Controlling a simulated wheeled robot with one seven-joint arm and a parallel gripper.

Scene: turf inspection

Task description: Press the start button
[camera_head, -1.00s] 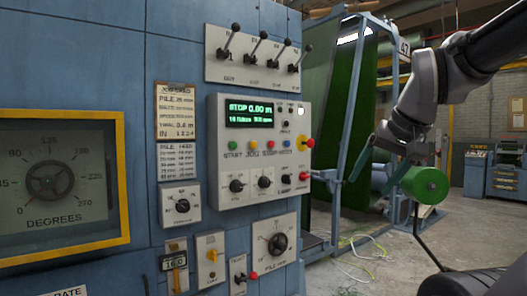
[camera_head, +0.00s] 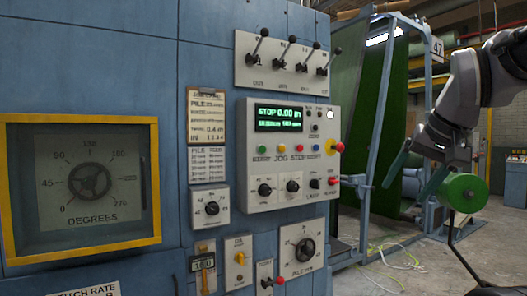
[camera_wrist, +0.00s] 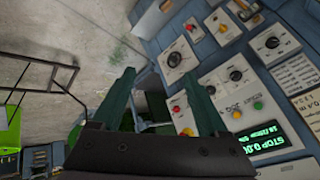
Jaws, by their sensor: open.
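The start button is the green button (camera_head: 262,150) at the left end of a row of coloured buttons, under the lit display (camera_head: 279,117) on the pale control panel (camera_head: 258,192). The display reads STOP. The green button also shows at the right in the wrist view (camera_wrist: 258,105), close to the display. My gripper (camera_head: 405,192) is open and empty, to the right of the panel and apart from it. In the wrist view its two teal fingers (camera_wrist: 158,75) stand apart, with the panel to their right; the right finger covers part of it.
A large red button on yellow (camera_head: 336,147) sticks out at the panel's right end. Levers (camera_head: 288,47) stand above, and a dial plate (camera_head: 303,247) sits below. A green roll (camera_head: 464,192) is behind my gripper. Cables (camera_head: 395,257) lie on the floor.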

